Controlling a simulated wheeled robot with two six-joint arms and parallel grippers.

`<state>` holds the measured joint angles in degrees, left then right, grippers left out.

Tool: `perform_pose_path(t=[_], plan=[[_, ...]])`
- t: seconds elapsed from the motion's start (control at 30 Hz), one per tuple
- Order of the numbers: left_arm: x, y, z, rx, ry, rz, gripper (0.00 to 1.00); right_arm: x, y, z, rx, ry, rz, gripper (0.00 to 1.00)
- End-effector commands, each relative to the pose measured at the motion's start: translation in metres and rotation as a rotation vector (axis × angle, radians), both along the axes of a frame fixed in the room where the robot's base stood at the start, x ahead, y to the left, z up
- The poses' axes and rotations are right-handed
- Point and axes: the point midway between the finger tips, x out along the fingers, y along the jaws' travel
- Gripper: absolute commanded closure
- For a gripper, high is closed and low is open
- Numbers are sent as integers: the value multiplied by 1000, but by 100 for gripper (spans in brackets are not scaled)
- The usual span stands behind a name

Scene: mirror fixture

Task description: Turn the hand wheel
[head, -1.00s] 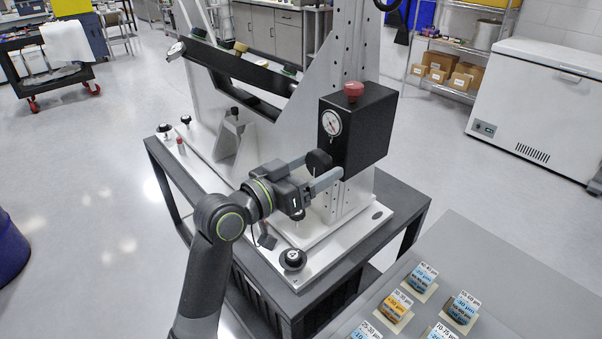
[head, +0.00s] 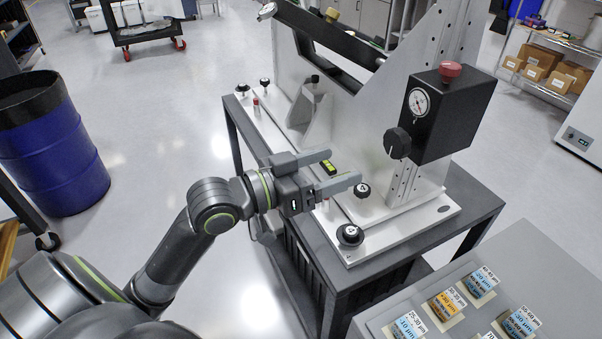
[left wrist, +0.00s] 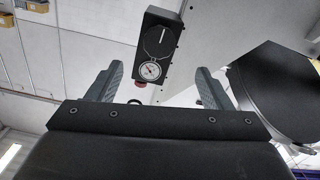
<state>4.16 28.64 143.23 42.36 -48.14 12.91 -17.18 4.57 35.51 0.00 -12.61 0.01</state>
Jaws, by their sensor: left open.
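A round black knob (head: 398,143) with a white line, which I take for the hand wheel, sits on the left face of a black box (head: 452,115) on the fixture. The box carries a dial gauge (head: 419,102) and a red knob on top. My left gripper (head: 343,166) is open and empty, to the left of the knob and lower in the head view, apart from it. In the left wrist view the knob (left wrist: 160,38) shows beyond and between the open fingers, its white line upright. My right gripper is not in view.
Black knobs (head: 350,234) stand on the fixture's white base plate, close to my left gripper. A grey tray (head: 500,262) with several labelled jars is at the lower right. A blue drum (head: 52,150) stands at the left. The floor between drum and fixture is clear.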

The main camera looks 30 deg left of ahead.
Motion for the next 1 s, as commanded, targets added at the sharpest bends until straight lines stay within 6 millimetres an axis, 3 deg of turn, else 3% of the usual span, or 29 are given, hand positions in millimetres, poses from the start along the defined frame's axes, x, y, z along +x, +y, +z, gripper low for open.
perform_pose_path(t=[0.03, 0.1, 0.4, 1.0], plan=[[-5, 4, 4, 3, 8, 2, 27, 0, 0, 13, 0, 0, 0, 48], [-11, 8, 5, 3, 7, 3, 27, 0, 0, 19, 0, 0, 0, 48], [-35, 23, 3, 1, 6, 1, 27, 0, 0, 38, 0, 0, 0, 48], [-42, 28, 1, 0, 2, 2, 27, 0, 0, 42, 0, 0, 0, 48]])
